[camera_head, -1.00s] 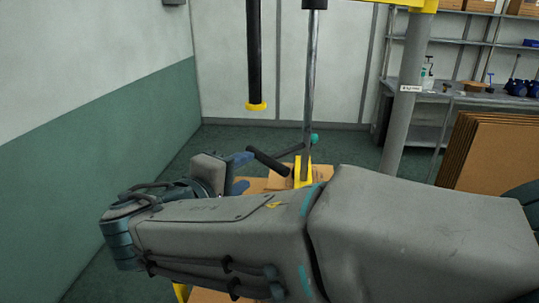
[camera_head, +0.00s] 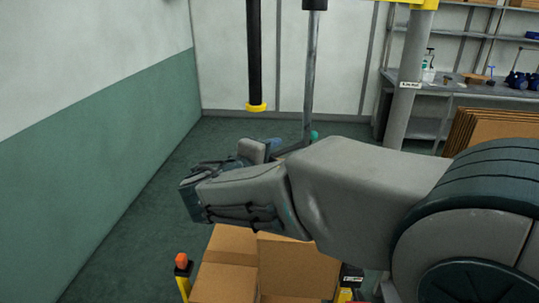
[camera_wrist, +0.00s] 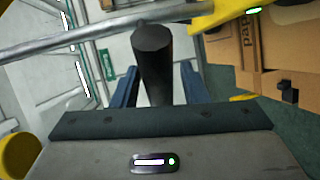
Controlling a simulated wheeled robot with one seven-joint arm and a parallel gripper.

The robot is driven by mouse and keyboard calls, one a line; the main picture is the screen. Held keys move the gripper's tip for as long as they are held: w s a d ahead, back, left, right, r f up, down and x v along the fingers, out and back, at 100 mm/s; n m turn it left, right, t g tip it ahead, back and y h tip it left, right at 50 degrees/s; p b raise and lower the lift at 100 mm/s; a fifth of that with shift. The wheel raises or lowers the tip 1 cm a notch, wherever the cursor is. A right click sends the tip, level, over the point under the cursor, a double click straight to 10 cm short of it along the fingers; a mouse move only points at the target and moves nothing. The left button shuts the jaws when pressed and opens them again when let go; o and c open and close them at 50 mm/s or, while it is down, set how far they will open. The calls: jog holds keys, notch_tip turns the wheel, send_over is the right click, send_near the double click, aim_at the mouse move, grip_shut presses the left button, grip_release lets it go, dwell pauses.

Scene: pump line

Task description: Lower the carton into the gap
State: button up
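Two brown cartons, one on the left (camera_head: 228,245) and one on the right (camera_head: 298,268), stand side by side at the bottom of the head view. A carton with print on it (camera_wrist: 225,60) shows at the right of the wrist view, beside a yellow lifter part (camera_wrist: 228,12). I cannot tell whether that part holds it. My gripper (camera_wrist: 158,70) has its two blue fingers apart on either side of a black handle (camera_wrist: 154,65), with space showing beside it. My arm hides the gripper's fingertips and the handle in the head view. I cannot make out the gap.
A metal lifter column (camera_head: 311,75) hangs behind my arm. A black hanging tube with a yellow end (camera_head: 255,60) is to its left. An orange-capped post (camera_head: 182,270) stands left of the cartons. A grey pole (camera_head: 408,90) and a workbench (camera_head: 450,95) are at right. Floor at left is clear.

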grip_shut()
notch_tip(320, 180, down, 9)
jog(key=b, duration=1)
jog(key=shift+r, duration=0.1)
jog(key=shift+o, duration=0.9)
grip_release()
jog(key=shift+r, duration=0.1)
jog(key=shift+s, duration=0.1)
jog(key=b+v, duration=0.1)
jog(key=v, duration=1.2)
jog(key=shift+s+a, duration=0.2)
jog(key=shift+s, duration=0.1)
jog(key=shift+r, duration=0.1)
